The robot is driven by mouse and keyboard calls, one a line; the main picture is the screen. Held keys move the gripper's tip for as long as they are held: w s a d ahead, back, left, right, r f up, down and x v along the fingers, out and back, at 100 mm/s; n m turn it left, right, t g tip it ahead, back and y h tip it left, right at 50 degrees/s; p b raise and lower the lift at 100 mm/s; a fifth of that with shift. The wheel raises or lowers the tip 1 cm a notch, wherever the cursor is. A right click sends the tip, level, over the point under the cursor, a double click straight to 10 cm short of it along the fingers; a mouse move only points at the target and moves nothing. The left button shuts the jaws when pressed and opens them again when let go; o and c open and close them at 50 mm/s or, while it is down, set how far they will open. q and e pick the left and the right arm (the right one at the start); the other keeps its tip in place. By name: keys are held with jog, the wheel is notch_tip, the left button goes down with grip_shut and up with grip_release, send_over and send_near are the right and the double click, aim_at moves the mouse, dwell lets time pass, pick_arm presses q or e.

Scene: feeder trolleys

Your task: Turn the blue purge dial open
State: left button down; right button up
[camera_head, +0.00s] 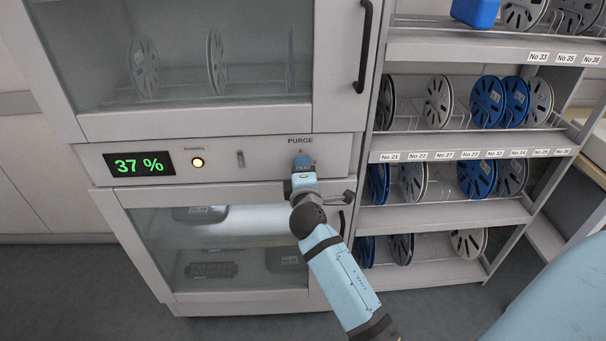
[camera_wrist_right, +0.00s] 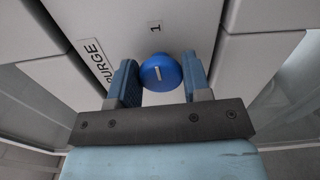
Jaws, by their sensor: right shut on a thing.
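In the head view my right gripper (camera_head: 302,168) is at the panel just below the PURGE label and largely covers the dial. My left gripper is not in view.
Glass-fronted compartments lie above and below, with a black handle (camera_head: 363,45) on the upper door. A rack (camera_head: 455,218) with several reels stands right of the cabinet.

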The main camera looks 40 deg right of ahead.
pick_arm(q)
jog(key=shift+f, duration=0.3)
pick_arm(e)
jog(key=shift+m, duration=0.4)
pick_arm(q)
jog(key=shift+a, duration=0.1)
pick_arm(e)
jog(key=o, duration=0.9)
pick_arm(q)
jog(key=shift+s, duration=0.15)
pick_arm(e)
jog(key=shift+s, duration=0.15)
